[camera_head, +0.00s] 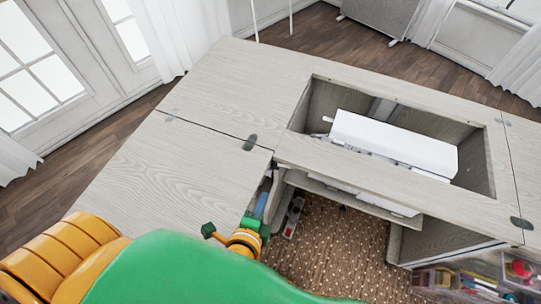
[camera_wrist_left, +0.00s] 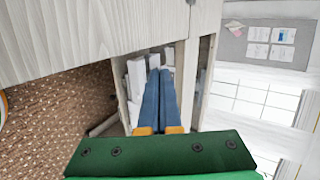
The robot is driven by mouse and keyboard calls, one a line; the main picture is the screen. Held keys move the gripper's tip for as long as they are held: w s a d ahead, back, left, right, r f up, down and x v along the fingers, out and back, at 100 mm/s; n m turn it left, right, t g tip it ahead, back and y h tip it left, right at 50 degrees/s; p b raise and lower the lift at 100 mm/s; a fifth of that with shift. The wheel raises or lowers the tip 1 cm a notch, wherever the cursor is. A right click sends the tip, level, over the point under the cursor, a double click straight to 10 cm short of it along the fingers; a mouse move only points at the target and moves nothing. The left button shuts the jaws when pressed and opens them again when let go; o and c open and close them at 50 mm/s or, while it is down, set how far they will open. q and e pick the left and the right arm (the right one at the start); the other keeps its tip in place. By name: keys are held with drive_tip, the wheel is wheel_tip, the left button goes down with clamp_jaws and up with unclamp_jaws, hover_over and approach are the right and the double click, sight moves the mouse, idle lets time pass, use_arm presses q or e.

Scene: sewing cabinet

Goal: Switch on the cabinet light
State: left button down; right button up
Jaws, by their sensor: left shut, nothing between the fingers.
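The sewing cabinet (camera_head: 185,170) has a pale wood top with an open well. My left gripper (camera_head: 263,203) is low at the cabinet's front, just below the top's edge, beside the knee opening. In the left wrist view its two blue fingers (camera_wrist_left: 160,92) lie together, shut and empty. They point into a narrow compartment under the wood top (camera_wrist_left: 100,35), with pale items around the tips. I cannot tell whether the fingertips touch anything. My right gripper is not in view.
A white sewing machine (camera_head: 392,143) sits in the well. A long grey item (camera_head: 293,217) shows in the knee opening, above brown dotted carpet (camera_head: 335,245). Clear bins (camera_head: 470,280) with colourful contents are at lower right. A grey pinboard (camera_wrist_left: 265,43) hangs on the wall.

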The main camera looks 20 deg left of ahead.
use_arm(q)
drive_tip(key=s+d, duration=0.1)
drive_tip(key=d, duration=0.1)
approach(279, 165)
wheel_tip(279, 165, down, 3)
drive_tip(key=w, duration=0.5)
drive_tip(key=shift+w+a+f, duration=0.2)
drive_tip(key=shift+w, duration=0.05)
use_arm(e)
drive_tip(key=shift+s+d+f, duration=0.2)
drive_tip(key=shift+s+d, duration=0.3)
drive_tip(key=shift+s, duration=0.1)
